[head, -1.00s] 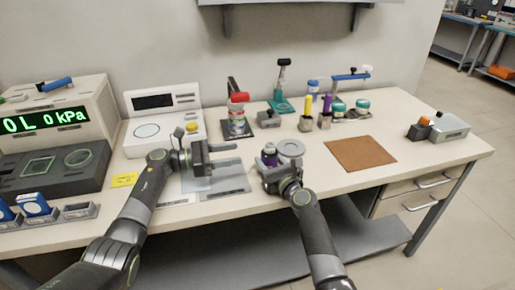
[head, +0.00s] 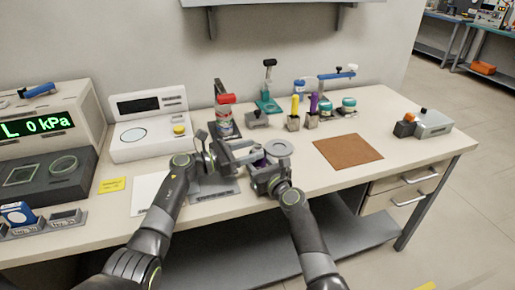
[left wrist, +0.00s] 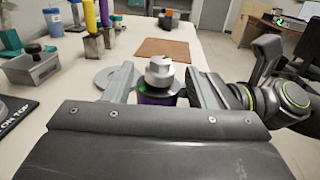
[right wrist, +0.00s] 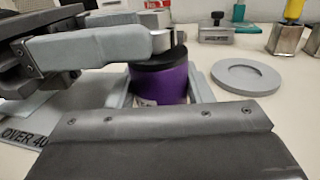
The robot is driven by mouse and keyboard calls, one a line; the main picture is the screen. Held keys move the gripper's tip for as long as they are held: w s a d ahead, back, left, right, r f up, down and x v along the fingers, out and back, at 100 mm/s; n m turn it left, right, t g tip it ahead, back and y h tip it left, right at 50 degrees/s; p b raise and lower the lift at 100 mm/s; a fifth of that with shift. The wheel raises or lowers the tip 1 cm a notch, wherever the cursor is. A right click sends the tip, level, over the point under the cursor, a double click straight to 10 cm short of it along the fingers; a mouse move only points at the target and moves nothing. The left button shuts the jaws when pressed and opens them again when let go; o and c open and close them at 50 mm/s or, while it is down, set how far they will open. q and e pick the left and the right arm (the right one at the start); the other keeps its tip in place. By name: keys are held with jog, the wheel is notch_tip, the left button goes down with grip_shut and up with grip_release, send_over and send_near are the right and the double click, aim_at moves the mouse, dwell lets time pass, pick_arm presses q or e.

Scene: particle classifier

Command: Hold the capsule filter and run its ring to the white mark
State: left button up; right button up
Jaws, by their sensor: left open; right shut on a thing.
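The capsule filter has a purple body (right wrist: 166,84), a black collar (right wrist: 158,62) and a pale grey notched top (left wrist: 160,72). It stands upright at the front of the bench. My right gripper (head: 268,172) is shut on the purple body, one finger on each side. My left gripper (head: 255,152) is open, with its fingers level around the grey top. In the left wrist view the top sits between the two fingers, with gaps beside it. A small green spot (left wrist: 141,86) shows on the collar. I cannot make out a white mark.
A grey round dish (right wrist: 246,78) lies just behind the capsule. A red-capped bottle (head: 225,115), a yellow post (head: 294,109) and a purple post (head: 313,106) stand further back. A brown mat (head: 348,152) lies to the right, with clear bench around it.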

pick_arm(q)
jog(key=shift+x, duration=1.4)
jog(key=c, duration=0.9)
jog(key=shift+c, duration=0.3)
jog(key=shift+m+g+h, duration=0.4)
jog(key=shift+m+g, duration=0.3)
jog(key=shift+g, duration=0.3)
jog(key=o, duration=1)
jog(key=shift+c, duration=0.2)
jog(key=shift+a, duration=0.1)
